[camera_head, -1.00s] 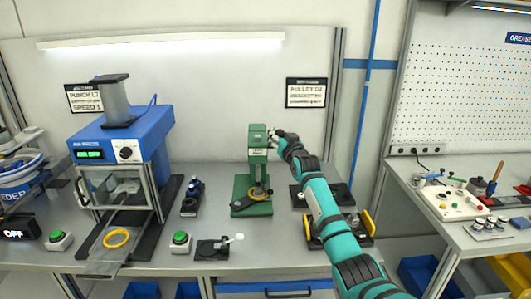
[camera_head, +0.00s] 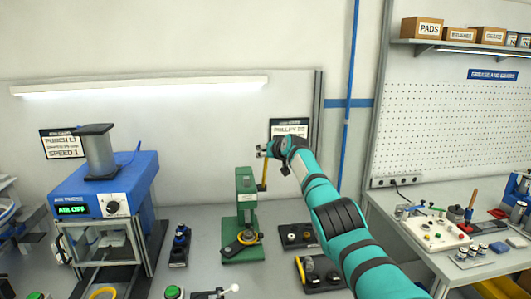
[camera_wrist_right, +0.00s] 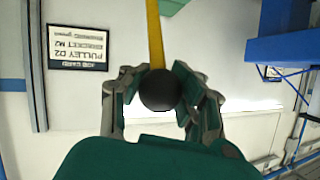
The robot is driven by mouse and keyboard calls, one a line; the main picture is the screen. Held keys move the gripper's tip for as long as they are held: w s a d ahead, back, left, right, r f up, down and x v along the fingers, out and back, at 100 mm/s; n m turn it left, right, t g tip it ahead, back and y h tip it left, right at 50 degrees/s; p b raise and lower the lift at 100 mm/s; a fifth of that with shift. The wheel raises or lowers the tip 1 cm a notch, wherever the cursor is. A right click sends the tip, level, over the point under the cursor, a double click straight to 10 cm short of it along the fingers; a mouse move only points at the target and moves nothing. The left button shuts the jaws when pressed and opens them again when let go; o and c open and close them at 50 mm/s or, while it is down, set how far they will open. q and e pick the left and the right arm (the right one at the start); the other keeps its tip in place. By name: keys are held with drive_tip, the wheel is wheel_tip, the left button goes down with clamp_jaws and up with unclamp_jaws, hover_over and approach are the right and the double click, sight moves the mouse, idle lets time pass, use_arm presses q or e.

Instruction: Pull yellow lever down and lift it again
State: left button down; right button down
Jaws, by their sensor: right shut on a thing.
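The green press (camera_head: 246,212) stands on the bench in the head view. Its yellow lever (camera_head: 265,172) points up from the upper right side of the press; it also shows as a yellow bar in the right wrist view (camera_wrist_right: 155,32). A black ball knob (camera_wrist_right: 159,90) sits at the lever's end. My right gripper (camera_head: 264,151) is above the press, and in the wrist view (camera_wrist_right: 160,85) its fingers are closed around the knob. The lever's pivot is too small to make out. My left gripper is not in view.
A blue press (camera_head: 110,190) stands to the left. A black block (camera_head: 298,236) and a black fixture with yellow sides (camera_head: 320,272) lie right of the green press, under my right arm. A side table with a white control box (camera_head: 435,228) is at right.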

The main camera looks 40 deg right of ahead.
drive_tip(key=shift+d+r, duration=0.1)
drive_tip(key=shift+r, duration=0.15)
drive_tip(key=c, duration=1.6)
unclamp_jaws()
drive_tip(key=o, duration=0.8)
drive_tip(key=shift+s+r, duration=0.2)
drive_tip(key=shift+s, duration=0.25)
drive_tip(key=shift+c, duration=0.2)
drive_tip(key=shift+w+f, duration=0.25)
drive_tip(key=shift+w, duration=0.05)
drive_tip(key=v, duration=1.2)
drive_tip(key=shift+s, duration=0.15)
